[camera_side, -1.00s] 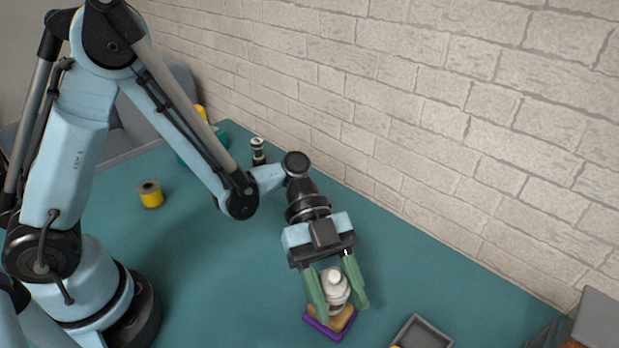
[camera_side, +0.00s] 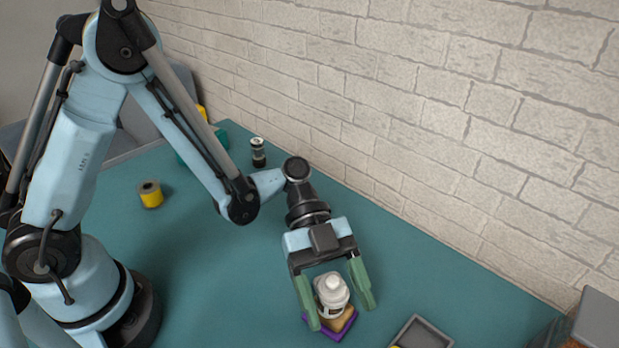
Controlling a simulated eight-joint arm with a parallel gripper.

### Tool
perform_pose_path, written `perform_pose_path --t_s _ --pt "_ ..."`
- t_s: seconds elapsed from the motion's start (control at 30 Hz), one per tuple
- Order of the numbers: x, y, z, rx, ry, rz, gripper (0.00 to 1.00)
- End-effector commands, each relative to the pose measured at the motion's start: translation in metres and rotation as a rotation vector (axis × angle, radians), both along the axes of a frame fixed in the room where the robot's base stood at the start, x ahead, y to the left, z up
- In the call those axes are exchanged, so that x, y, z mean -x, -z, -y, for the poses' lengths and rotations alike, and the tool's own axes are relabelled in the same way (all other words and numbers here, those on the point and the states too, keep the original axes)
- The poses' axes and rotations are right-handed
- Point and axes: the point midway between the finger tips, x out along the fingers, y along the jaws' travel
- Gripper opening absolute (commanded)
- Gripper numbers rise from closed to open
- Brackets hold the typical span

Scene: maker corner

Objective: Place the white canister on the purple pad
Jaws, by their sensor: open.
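The white canister (camera_side: 331,297) has a white cap and a label, and sits between my gripper's green fingers. Under it is a tan block or layer (camera_side: 348,318), which lies on the purple pad (camera_side: 338,336). The canister appears to rest on the tan layer towards its left side and looks a little tilted; I cannot tell for sure. My gripper (camera_side: 342,318) is open around the canister, with the right finger clearly apart from it. The left finger is close to the canister, and I cannot tell whether they touch. Much of the pad is hidden.
A grey tray (camera_side: 424,332) lies right of the pad. A yellow spool (camera_side: 151,194) and a small dark-and-clear jar (camera_side: 258,152) stand farther back on the teal table (camera_side: 215,285). A brick wall (camera_side: 480,130) runs along the table's far side.

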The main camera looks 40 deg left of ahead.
Motion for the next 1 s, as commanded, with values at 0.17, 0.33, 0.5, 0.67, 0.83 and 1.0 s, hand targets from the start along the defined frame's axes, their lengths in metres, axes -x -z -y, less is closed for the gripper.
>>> perform_pose_path --t_s 0.17,0.33,0.5,0.67,0.83,1.0 --pt "-0.006 -0.008 -0.01 0.0 -0.005 0.0 0.73" --pt "-0.019 -0.022 -0.038 0.0 -0.007 0.0 0.73" --pt "-0.032 -0.037 -0.066 0.0 -0.005 -0.001 0.73" --pt "-0.041 -0.048 -0.086 0.0 -0.003 -0.001 0.73" --pt "-0.045 -0.054 -0.097 -0.004 -0.004 -0.003 0.73" --pt "-0.047 -0.059 -0.1 -0.119 -0.118 -0.066 0.73"
